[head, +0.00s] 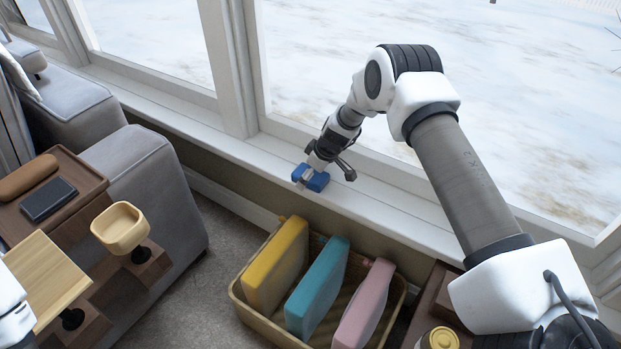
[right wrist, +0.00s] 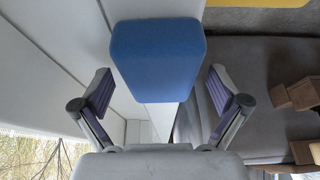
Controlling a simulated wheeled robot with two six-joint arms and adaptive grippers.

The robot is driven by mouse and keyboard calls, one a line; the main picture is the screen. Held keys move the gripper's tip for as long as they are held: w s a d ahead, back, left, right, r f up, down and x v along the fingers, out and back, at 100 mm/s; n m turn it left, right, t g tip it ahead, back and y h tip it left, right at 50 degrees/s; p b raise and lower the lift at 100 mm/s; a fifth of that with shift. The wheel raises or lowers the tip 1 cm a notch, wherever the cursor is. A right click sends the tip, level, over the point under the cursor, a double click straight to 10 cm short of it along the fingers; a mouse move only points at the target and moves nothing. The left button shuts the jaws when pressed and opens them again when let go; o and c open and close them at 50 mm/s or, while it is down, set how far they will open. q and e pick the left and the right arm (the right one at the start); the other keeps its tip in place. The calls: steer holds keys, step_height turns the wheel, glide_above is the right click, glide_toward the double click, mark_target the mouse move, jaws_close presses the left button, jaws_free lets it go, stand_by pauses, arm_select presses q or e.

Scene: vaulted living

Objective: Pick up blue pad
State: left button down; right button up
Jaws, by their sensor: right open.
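The blue pad (head: 316,181) sits at the front edge of the white window sill, partly hidden by my right gripper (head: 322,166). In the right wrist view the blue pad (right wrist: 157,62) is a smooth block with a tapered lower end. My right gripper (right wrist: 160,92) is open, with one finger to each side of the pad's lower end and a visible gap on both sides. The pad is not gripped. My left gripper is not in view.
Below the sill stands a tan bin (head: 262,322) holding a yellow (head: 276,265), a teal (head: 317,285) and a pink (head: 364,305) upright pad. A window lies behind the sill (head: 225,150). A grey sofa (head: 150,200) and wooden trays (head: 75,205) are at left.

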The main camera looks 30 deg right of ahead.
steer(key=shift+f, duration=0.15)
stand_by(0.4)
steer(key=c, duration=1)
steer(key=shift+c, duration=0.2)
